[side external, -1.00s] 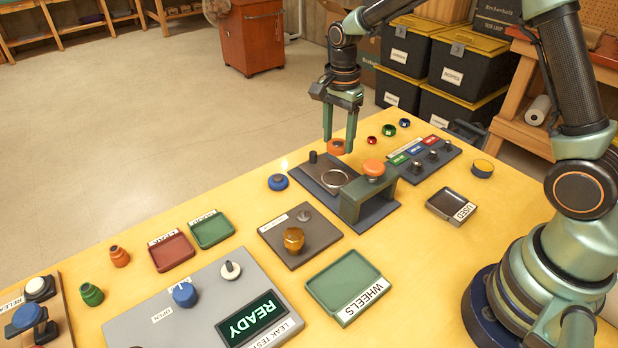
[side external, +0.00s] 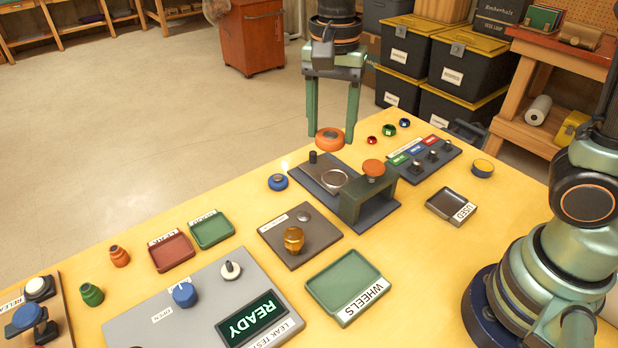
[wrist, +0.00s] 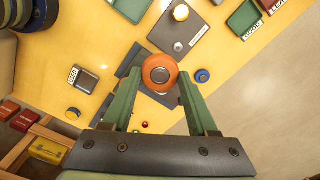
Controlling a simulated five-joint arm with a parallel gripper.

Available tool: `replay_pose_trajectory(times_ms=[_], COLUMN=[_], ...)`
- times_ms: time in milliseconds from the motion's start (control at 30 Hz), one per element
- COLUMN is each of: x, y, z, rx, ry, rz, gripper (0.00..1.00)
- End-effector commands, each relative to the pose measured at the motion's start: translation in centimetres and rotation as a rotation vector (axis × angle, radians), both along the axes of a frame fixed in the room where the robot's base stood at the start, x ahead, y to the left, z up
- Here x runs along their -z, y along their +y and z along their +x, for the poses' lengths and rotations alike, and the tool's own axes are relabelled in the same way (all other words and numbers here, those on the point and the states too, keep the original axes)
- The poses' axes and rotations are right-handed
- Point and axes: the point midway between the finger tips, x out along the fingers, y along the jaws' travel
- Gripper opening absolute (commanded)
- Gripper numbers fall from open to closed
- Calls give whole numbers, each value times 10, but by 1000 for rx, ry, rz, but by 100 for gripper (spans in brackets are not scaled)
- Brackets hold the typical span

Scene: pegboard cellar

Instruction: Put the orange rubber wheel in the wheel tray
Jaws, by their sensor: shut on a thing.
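The orange rubber wheel (side external: 330,139) is held between the two green fingers of my gripper (side external: 331,143), in the air above the far end of the press plate. In the wrist view the wheel (wrist: 160,73) shows its grey hub, with my fingertips (wrist: 160,76) against its left and right sides. The green wheel tray (side external: 345,278), labelled WHEELS, lies at the near right of the table and is empty. Part of it shows at the top of the wrist view (wrist: 131,7).
A press with an orange knob (side external: 373,168) stands between my gripper and the wheel tray. A plate with an amber knob (side external: 293,238) lies left of the tray. The USED tray (side external: 451,205) is to the right. A blue wheel (side external: 277,182) lies left of the press.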

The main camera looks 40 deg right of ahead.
Motion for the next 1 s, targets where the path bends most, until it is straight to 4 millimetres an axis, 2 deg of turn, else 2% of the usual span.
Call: replay_pose_trajectory(times_ms=[33,100,200,333,467,567,1000], x=[0,3,7,12,19,35,141], y=[15,29,41,50,52,52,51], z=[-21,-45,-74,-99,-109,-111,-111], rx=[-71,-156,-254,-335,-371,-375,-372], ry=[-2,-3,-3,-2,1,5,8], rz=[0,1,1,2,0,-2,-4], gripper=[0,0,0,0,0,0,0])
